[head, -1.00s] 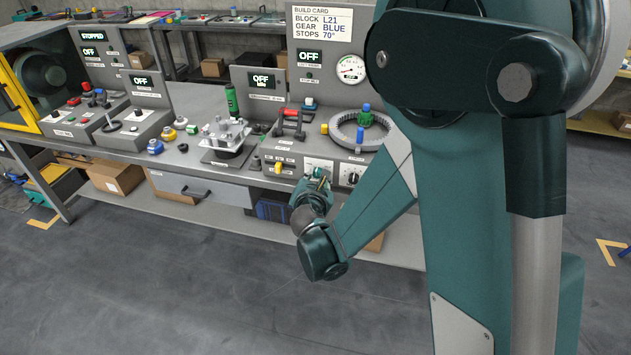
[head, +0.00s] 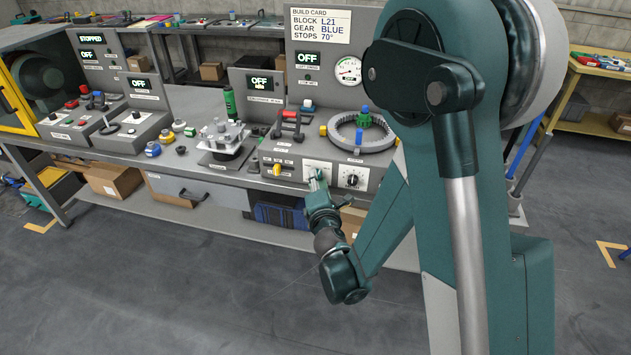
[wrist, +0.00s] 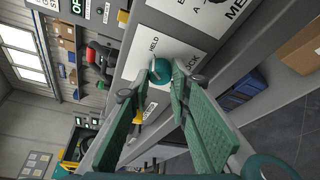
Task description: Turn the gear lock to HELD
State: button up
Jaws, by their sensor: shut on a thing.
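The gear lock is a small round teal knob (wrist: 160,72) on a white plate (wrist: 178,48) printed HELD and LOCK, seen in the wrist view. My gripper (wrist: 160,88) has its two green-padded fingers on either side of the knob and is shut on it. The fingers cover part of the knob's sides, and I cannot tell which way it points. In the head view my gripper (head: 316,178) reaches up to the left white plate (head: 317,166) on the console front, and the knob itself is hidden there.
Right of that plate is another with a black dial (head: 352,180). A yellow handle (head: 278,169) is on its left. A ring gear (head: 383,141) lies on the console top. A blue crate (head: 281,215) and a cardboard box (head: 352,222) stand on the shelf below. The floor in front is clear.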

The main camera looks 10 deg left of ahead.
jog(key=shift+m, duration=0.3)
dwell(0.4)
jog(key=o, duration=0.9)
jog(key=shift+r, duration=0.2)
